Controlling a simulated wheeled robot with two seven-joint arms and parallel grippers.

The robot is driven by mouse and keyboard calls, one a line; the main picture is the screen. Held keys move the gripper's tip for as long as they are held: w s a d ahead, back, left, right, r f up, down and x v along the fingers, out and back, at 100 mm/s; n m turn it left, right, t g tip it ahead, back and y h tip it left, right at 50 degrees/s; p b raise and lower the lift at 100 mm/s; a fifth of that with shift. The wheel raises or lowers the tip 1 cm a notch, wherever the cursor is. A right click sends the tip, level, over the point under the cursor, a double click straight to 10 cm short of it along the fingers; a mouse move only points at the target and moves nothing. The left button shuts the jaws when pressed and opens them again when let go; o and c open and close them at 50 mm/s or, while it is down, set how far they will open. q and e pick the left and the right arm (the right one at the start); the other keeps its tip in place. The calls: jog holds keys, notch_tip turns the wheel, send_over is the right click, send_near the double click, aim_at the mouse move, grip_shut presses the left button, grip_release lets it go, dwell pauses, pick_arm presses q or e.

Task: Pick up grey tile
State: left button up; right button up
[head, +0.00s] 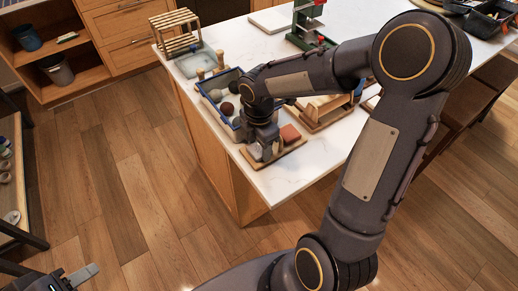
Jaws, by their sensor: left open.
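My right gripper (263,152) is down at a small wooden board (289,148) near the counter's front-left edge. A grey piece, which may be the grey tile, seems to be at its fingertips, but the gripper and its dark wrist cover most of it. I cannot tell whether the fingers are closed on it. A reddish-brown tile (290,133) lies on the same board, just right of the gripper. My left gripper (75,279) is at the bottom left corner, over the floor and far from the counter. It is open, and partly cut off by the frame.
A blue-rimmed tray (210,98) with round lumps stands left of the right gripper. A wooden rack (176,30) is behind it. A wooden stand (318,116) is to the right, partly behind my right arm. The white counter (288,182) is clear at the front.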

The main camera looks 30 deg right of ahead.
jog(key=c, duration=0.5)
jog(key=shift+r, duration=0.15)
